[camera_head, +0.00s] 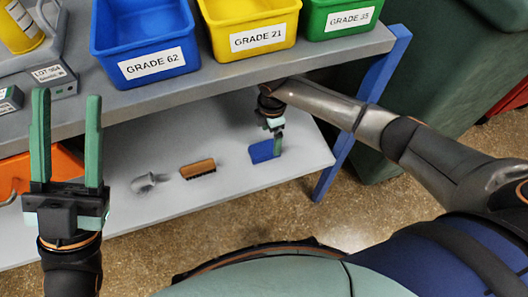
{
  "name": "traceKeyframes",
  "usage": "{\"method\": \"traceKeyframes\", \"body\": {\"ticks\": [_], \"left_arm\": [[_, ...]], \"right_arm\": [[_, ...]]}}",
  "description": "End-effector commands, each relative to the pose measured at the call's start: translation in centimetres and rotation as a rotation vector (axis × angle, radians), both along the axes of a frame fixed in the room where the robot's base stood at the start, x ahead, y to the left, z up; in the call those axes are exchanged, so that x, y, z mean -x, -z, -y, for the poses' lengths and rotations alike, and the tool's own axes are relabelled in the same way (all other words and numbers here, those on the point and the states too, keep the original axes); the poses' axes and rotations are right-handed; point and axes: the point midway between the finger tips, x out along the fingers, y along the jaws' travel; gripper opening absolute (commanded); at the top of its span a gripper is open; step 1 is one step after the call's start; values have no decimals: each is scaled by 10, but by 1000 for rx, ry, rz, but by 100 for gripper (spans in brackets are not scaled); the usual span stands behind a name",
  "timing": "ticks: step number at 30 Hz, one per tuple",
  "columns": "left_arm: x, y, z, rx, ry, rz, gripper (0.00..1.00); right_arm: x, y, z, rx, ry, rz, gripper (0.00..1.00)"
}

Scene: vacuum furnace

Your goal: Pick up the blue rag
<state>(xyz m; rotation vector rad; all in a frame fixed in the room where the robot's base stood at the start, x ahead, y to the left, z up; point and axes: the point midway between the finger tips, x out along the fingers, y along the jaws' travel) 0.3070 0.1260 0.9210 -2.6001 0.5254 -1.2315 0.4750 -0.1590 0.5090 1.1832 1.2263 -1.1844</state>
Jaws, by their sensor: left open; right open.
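The blue rag (261,152) lies flat on the right part of the lower shelf (225,204). My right gripper (278,148) reaches in under the upper shelf and points down at the rag's right side. Its fingers overlap the rag in this view; I cannot tell whether they touch it. The gripper is open, though the gap between its fingers is hard to see. My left gripper (68,110) is at the left, pointing up, open and empty, with two green fingers apart.
A brown brush (198,169) and a grey scoop-like item (145,183) lie left of the rag. Blue (143,38), yellow (252,22) and green (338,18) bins stand on the upper shelf (228,77). A blue post (341,167) is right of the rag.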

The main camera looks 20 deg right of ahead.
Motion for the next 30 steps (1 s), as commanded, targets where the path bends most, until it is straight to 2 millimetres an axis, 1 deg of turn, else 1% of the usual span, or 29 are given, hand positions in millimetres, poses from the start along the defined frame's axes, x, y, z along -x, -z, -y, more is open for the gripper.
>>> {"method": "traceKeyframes", "body": {"ticks": [5,9,12,14,20,23,30], "left_arm": [[0,10,0,5,7,-6,48],[-1,25,1,17,18,-15,48],[-1,31,1,27,27,-22,48],[-1,32,2,30,32,-26,48],[-1,30,3,29,37,-30,48],[-1,31,4,27,37,-29,48],[-1,31,3,26,37,-29,48]], "right_arm": [[0,15,1,1,-1,-1,100],[0,38,2,1,0,-1,100],[0,50,2,1,1,0,100],[0,53,2,1,1,1,100],[0,52,2,1,0,1,100],[0,52,2,1,0,1,90],[0,52,2,1,0,1,63]]}}
